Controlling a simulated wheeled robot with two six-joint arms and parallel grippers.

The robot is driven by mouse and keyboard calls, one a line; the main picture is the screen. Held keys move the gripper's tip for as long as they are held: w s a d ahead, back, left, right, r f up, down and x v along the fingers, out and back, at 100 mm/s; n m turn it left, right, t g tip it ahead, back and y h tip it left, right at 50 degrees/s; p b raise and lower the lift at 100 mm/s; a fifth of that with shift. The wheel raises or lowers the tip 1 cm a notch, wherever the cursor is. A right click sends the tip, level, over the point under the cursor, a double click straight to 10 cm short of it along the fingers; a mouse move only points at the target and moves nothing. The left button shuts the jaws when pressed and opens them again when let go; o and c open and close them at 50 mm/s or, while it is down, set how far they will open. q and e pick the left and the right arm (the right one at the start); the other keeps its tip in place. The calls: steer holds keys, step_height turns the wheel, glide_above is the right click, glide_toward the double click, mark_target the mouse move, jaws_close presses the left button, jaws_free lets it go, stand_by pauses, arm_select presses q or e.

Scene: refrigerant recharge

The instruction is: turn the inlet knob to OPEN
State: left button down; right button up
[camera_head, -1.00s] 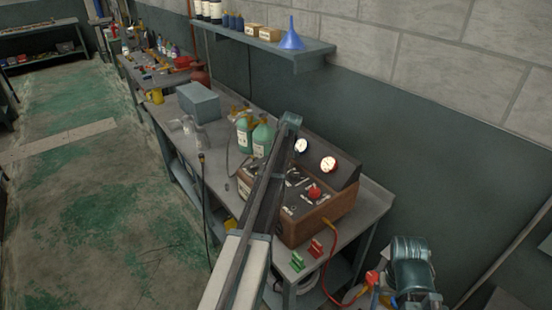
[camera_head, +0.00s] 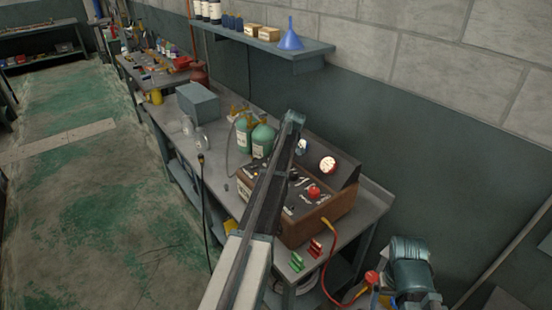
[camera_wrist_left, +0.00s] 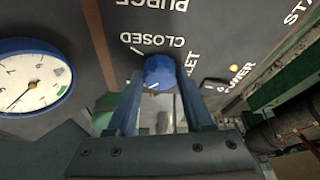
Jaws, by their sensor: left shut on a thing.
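The blue inlet knob (camera_wrist_left: 158,71) sits on the dark panel in the left wrist view, close to the word CLOSED and a partly covered label ending in LET. My left gripper (camera_wrist_left: 160,85) has its two blue fingers on either side of the knob and is shut on it. A small pale mark shows near the knob's lower edge; I cannot tell its exact setting. In the head view, the brown recharge box (camera_head: 318,220) stands on the bench, and my left arm hides the gripper and the inlet knob. My right gripper is in neither view.
A blue-rimmed gauge (camera_wrist_left: 30,80) lies left of the knob, and the POWER label (camera_wrist_left: 240,75) to its right. A red knob (camera_head: 314,192) and a lit gauge (camera_head: 328,164) show on the box. Green bottles (camera_head: 262,140) stand behind it. A teal motor (camera_head: 410,265) is at lower right.

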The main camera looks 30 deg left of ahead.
arm_select(q)
steer(key=shift+c, duration=1.5)
jaws_free()
steer(key=shift+r, duration=0.1)
steer(key=w+p+v, duration=0.1)
steer(key=p+v, duration=1.1)
steer(key=v, duration=0.1)
steer(key=shift+s+r+p, duration=0.3)
steer(key=shift+s+p, duration=0.1)
steer(key=shift+s, duration=0.1)
steer(key=shift+f, duration=0.15)
steer(key=b+x, duration=1.2)
steer(key=x, duration=0.1)
steer(key=shift+f+b, duration=0.25)
steer(key=shift+b, duration=0.1)
